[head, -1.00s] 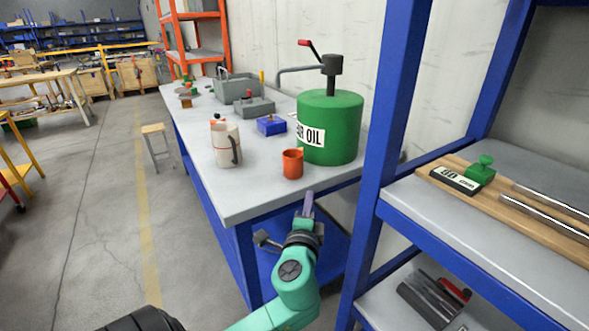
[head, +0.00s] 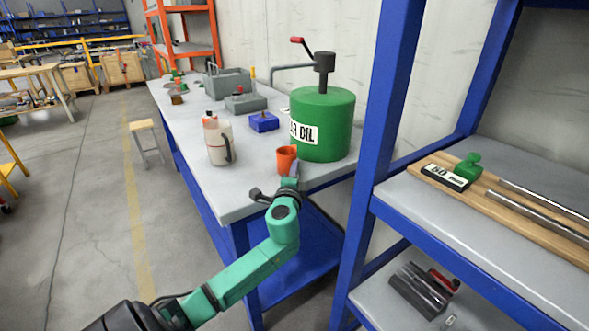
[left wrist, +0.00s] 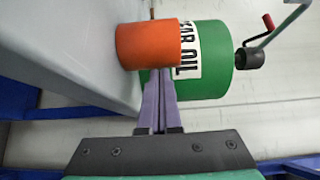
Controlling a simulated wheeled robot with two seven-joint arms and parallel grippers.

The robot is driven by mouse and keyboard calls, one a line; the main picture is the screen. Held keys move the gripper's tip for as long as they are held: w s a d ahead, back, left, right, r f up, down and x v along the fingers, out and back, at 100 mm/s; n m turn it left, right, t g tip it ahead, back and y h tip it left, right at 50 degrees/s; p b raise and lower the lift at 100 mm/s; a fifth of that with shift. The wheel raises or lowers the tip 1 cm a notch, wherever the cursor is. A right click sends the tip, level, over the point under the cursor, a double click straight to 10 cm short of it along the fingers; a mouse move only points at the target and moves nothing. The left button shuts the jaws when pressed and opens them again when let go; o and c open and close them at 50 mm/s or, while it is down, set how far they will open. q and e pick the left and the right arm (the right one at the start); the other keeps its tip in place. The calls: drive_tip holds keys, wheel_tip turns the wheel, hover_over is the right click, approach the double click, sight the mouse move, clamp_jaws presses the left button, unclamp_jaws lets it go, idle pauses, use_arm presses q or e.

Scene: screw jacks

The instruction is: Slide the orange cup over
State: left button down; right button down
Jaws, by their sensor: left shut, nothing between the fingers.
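The orange cup (head: 287,156) stands upright near the front edge of the grey bench (head: 240,195), just in front of the green gear oil drum (head: 326,125). My left gripper (head: 292,174) is at the near side of the cup, fingers pointing at it, shut and empty. In the left wrist view the cup (left wrist: 148,45) appears turned sideways straight ahead of the closed purple fingers (left wrist: 158,88). The fingertips overlap its lower part in the picture; I cannot tell whether they touch it. My right gripper is not in view.
A beige jug (head: 218,142) stands left of the cup. A blue box (head: 264,122) and grey toolboxes (head: 232,86) are farther back. A blue shelf post (head: 385,140) rises to the right. Clear bench top lies between the cup and the jug.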

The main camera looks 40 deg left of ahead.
sight(279, 162)
use_arm(q)
drive_tip(key=shift+a, duration=0.35)
drive_tip(key=a, duration=0.2)
drive_tip(key=w+a+b, duration=0.1)
drive_tip(key=a, duration=0.3)
drive_tip(key=shift+w+a+b, duration=0.15)
drive_tip(key=shift+w+b, duration=0.1)
drive_tip(key=shift+b, duration=0.1)
